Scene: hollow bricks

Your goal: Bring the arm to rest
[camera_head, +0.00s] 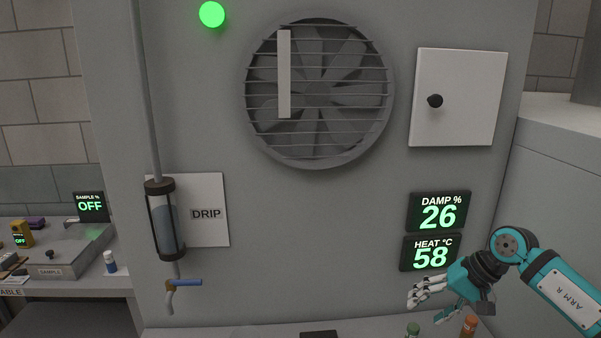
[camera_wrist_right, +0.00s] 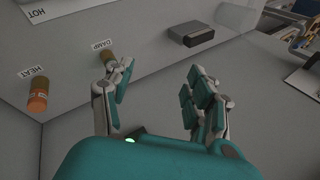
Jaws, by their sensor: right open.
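My right gripper (camera_head: 430,300) is at the lower right in the head view, at the end of the teal and white arm marked ARM R. It is in front of the grey panel, below the HEAT display. In the right wrist view the gripper (camera_wrist_right: 155,100) has its fingers spread apart with nothing between them. Its left finger is close to a knob beside the DAMP label (camera_wrist_right: 100,45); I cannot tell if it touches. My left gripper is not in view.
An orange knob (camera_wrist_right: 37,98) by the HEAT label and a dark block (camera_wrist_right: 191,34) are near the hand. The panel holds a fan (camera_head: 320,92), a white door (camera_head: 458,98), DAMP 26 (camera_head: 438,213) and HEAT 58 (camera_head: 430,253) displays, and a drip tube (camera_head: 165,222) with blue-handled tap (camera_head: 186,282).

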